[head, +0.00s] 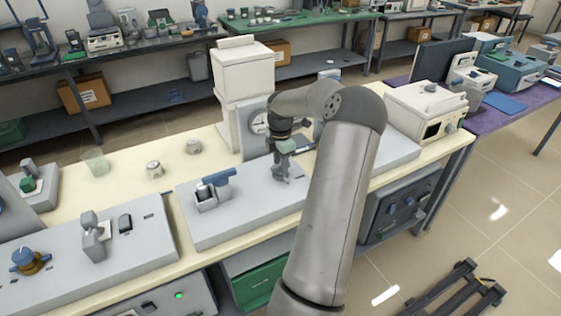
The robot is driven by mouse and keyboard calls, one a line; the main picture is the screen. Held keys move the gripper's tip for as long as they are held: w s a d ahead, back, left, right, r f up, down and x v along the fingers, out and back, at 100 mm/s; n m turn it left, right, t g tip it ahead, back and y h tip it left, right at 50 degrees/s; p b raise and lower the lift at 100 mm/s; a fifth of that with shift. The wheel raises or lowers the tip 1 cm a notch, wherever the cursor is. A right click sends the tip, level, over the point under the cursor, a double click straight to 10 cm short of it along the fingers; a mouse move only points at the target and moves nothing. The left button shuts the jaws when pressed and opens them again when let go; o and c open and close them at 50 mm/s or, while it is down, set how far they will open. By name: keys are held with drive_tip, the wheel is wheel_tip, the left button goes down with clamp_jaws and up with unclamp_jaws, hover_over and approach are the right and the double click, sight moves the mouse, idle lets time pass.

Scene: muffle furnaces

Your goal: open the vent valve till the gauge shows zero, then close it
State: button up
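My gripper (283,170) points down over the light grey panel (243,218) on the bench, at the panel's right part. Its fingers are small and dark here, and I cannot tell whether they are apart or closed on a fitting below them. A round white-faced gauge (258,122) stands behind the panel, partly hidden by my arm; its needle is too small to read. A blue lever handle (217,178) sits on a metal block at the panel's left, apart from my gripper. I cannot tell whether this is the vent valve or whether the valve is hidden at my gripper.
A tall white unit (243,75) stands behind the panel. A white instrument (427,109) is at right.

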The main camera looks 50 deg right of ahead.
clamp_jaws()
drive_tip(key=shift+m, duration=0.3)
drive_tip(key=m, duration=0.3)
drive_tip(key=shift+m, duration=0.4)
drive_tip(key=m, duration=0.4)
drive_tip(key=shift+w, duration=0.1)
drive_tip(key=m+b, duration=0.1)
drive_tip(key=m, duration=0.4)
drive_tip(key=shift+m+b, duration=0.45)
drive_tip(key=shift+m, duration=1.75)
